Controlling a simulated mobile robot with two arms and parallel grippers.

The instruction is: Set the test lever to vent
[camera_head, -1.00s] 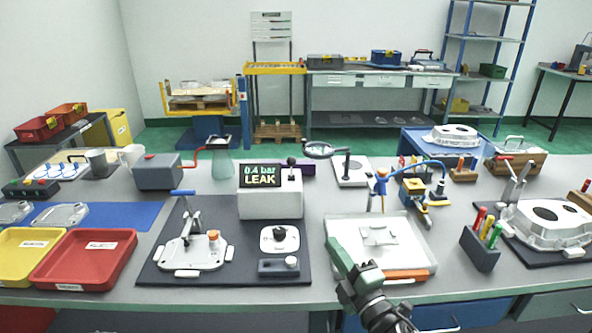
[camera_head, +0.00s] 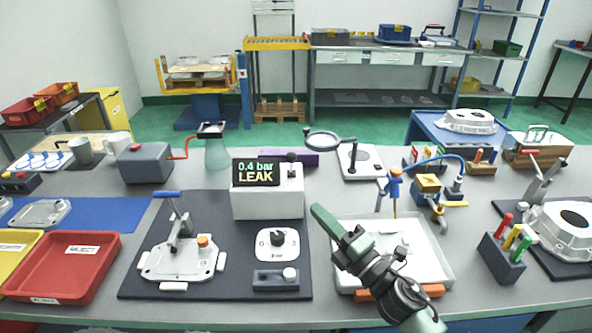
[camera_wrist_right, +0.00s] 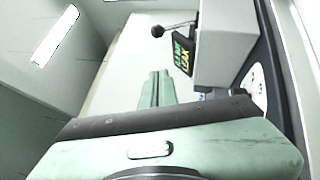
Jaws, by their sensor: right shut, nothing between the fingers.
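The leak tester (camera_head: 267,205) is a white box on the dark mat, and its display (camera_head: 255,172) reads "0.4 bar LEAK". The test lever (camera_head: 291,158), short with a black ball knob, stands at the right of the display. In the right wrist view the lever (camera_wrist_right: 172,29) sticks out from the tester (camera_wrist_right: 222,45). My right gripper (camera_head: 318,209) is shut and empty, to the right of the tester and lower than the lever in the picture, apart from it. Its closed fingers also show in the right wrist view (camera_wrist_right: 155,88). My left gripper is not in view.
A rotary knob plate (camera_head: 278,243) and a clamped casting (camera_head: 180,262) share the mat (camera_head: 215,292). A white tray (camera_head: 440,268) lies under my right arm. A magnifier (camera_head: 323,141) stands behind. A red tray (camera_head: 62,268) is at the left.

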